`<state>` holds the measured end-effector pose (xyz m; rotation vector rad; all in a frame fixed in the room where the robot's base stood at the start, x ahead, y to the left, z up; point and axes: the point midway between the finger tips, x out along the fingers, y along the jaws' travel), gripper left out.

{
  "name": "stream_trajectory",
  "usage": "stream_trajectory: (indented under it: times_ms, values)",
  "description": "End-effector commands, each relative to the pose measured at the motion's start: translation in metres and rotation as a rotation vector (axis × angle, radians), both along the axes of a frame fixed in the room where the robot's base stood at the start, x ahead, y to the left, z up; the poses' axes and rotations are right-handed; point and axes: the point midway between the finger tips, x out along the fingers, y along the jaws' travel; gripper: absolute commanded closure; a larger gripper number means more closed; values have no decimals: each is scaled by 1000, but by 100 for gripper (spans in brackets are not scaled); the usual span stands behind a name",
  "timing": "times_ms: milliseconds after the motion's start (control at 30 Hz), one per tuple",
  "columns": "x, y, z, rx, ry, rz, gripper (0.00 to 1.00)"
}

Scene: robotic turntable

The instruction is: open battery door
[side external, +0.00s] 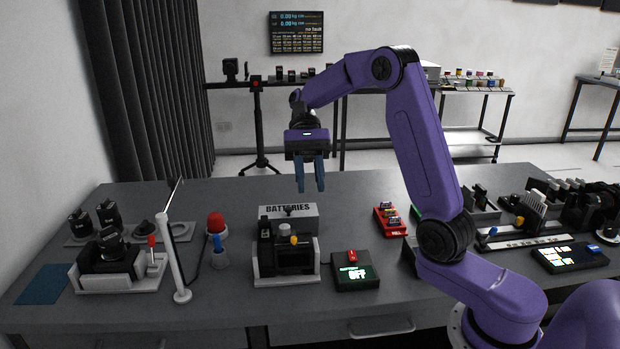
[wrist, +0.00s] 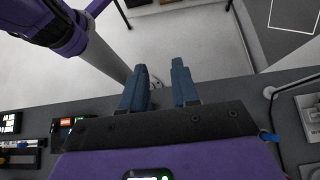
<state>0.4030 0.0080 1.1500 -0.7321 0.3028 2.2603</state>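A grey box labelled "BATTERIES" (side external: 305,222) sits on the table left of centre, with a small dark knob or handle at its front. It looks closed, though its door cannot be made out clearly. A black device with a yellow knob (side external: 294,240) stands in a white holder (side external: 287,281) just in front of the box and hides part of it. My gripper (side external: 310,187) hangs in the air above and behind the box, blue fingers pointing down and apart. In the wrist view my gripper (wrist: 159,72) is open with nothing between the fingers; the box is not visible there.
A black unit reading "OFF" (side external: 355,271) stands right of the holder. A white post (side external: 175,250), a red-topped item (side external: 215,224) and a tray with a black device (side external: 110,272) are to the left. A red rack (side external: 389,221) is to the right. The table behind the box is clear.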

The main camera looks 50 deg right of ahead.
Motion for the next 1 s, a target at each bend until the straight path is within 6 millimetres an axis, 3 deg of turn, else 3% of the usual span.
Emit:
stream_trajectory:
  times_ms: [33, 100, 133, 267, 367, 500, 633, 833, 1000]
  values:
    - [0, 0, 0, 0, 0, 0, 73]
    - [-1, 1, -1, -4, 2, 8, 96]
    - [-2, 2, -3, -10, 5, 20, 100]
    - [-14, 12, -23, -71, 39, 159, 100]
    - [-32, 19, -49, -163, 79, 376, 100]
    - [-53, 21, -81, -296, 129, 771, 100]
    - [-59, 18, -100, -394, 169, 1167, 100]
    - [-40, 30, -118, -497, 235, 1818, 100]
    - [-13, 69, -131, -531, 324, 2384, 100]
